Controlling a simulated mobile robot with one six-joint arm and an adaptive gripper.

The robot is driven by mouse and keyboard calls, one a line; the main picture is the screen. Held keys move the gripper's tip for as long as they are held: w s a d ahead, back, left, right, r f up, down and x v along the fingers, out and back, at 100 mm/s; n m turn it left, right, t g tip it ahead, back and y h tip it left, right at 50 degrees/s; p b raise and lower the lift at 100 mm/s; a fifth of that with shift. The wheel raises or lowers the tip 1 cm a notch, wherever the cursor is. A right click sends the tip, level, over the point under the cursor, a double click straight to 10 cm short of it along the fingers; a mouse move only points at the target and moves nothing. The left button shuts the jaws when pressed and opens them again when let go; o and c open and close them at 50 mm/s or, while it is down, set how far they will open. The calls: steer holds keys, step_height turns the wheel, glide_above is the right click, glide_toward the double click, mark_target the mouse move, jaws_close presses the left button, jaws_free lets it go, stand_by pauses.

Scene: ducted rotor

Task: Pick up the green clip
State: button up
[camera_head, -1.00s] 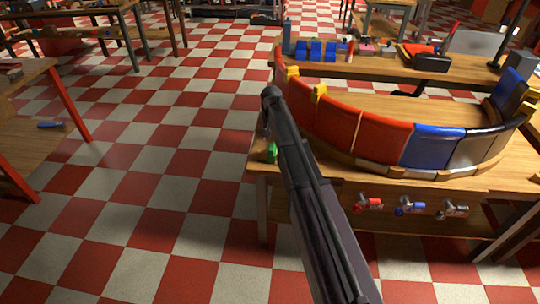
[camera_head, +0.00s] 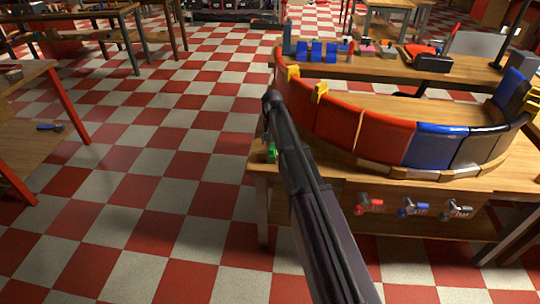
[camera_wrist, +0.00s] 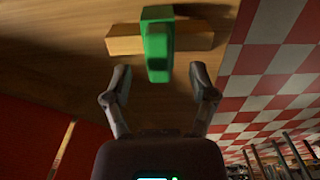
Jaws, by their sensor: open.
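The green clip (camera_wrist: 157,46) shows near the top middle of the wrist view, lying across a light wooden block (camera_wrist: 125,40) on the wooden tabletop. My gripper (camera_wrist: 160,82) is open and empty, its two fingers pointing at the clip from just below it in the picture. The clip sits in line with the gap between the fingertips and looks clear of them. In the head view the green clip (camera_head: 271,153) is small at the table's near left corner, partly hidden by my arm. The fingers cannot be made out there.
A curved wall of red (camera_head: 373,135), blue and black panels stands on the table right of my arm, with yellow clips (camera_head: 320,92) on its top edge. Several tools (camera_head: 410,208) hang on the table's front. The checkered floor left of the table is open.

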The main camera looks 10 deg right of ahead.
steer(key=shift+f+b, duration=1)
steer(key=shift+f, duration=0.3)
jaws_close()
